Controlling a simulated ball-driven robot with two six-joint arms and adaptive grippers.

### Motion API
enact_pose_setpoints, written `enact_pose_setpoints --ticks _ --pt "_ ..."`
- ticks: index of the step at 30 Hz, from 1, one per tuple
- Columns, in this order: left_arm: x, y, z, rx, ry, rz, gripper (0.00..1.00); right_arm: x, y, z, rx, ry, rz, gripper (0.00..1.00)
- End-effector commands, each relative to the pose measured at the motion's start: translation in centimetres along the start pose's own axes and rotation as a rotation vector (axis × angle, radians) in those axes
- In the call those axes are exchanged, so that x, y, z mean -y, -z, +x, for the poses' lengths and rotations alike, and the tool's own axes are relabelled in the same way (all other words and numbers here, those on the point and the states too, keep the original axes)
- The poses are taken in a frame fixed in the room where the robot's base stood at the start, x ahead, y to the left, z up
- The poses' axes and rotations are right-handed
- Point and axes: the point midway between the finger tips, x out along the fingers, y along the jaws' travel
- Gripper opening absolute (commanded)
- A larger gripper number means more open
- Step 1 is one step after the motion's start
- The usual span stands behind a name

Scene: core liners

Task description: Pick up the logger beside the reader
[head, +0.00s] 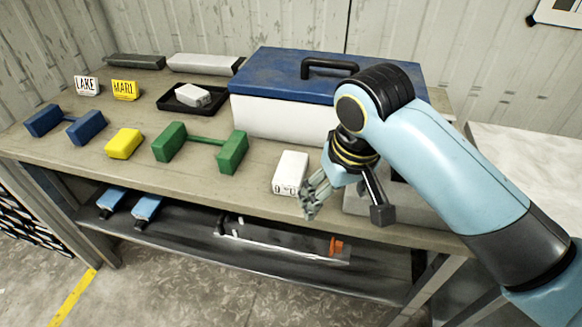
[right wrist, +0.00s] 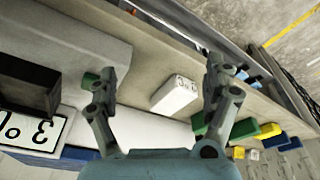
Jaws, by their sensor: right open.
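A small white block with dark marks on its front end, which looks like the logger (head: 291,172), lies on the bench near its front edge. It also shows in the right wrist view (right wrist: 175,94), between my finger lines. A grey box, likely the reader (head: 362,202), stands to its right, partly hidden by my arm. My right gripper (head: 315,190) is open and empty above the bench, just right of the white block and apart from it, as far as I can tell. A second white block (head: 192,95) lies in a black tray (head: 165,101) further back. My left gripper is out of view.
A blue-lidded white case (head: 265,118) stands behind. Green (head: 203,146) and blue (head: 65,124) dumbbell-shaped pieces and a yellow block (head: 123,143) are to the left. LAKE (head: 87,86) and MARL (head: 125,90) signs stand behind. A lower shelf (head: 180,231) holds other items.

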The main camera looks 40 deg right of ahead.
Motion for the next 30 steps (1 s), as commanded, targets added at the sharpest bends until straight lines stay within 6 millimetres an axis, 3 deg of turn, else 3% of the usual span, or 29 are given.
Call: enact_pose_setpoints --ticks 8,16,20,30 --pt "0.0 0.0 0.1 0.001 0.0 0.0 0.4 1.0 7.3 1.9 0.08 -0.014 0.241 0.85" --pt "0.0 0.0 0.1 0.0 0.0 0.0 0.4 2.1 15.0 1.0 0.178 -0.04 0.516 0.85" --pt "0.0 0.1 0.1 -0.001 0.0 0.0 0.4 2.3 16.3 1.0 0.202 -0.047 0.575 0.85" --pt "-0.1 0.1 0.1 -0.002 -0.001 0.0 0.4 2.4 15.4 5.7 0.206 -0.049 0.583 0.85"
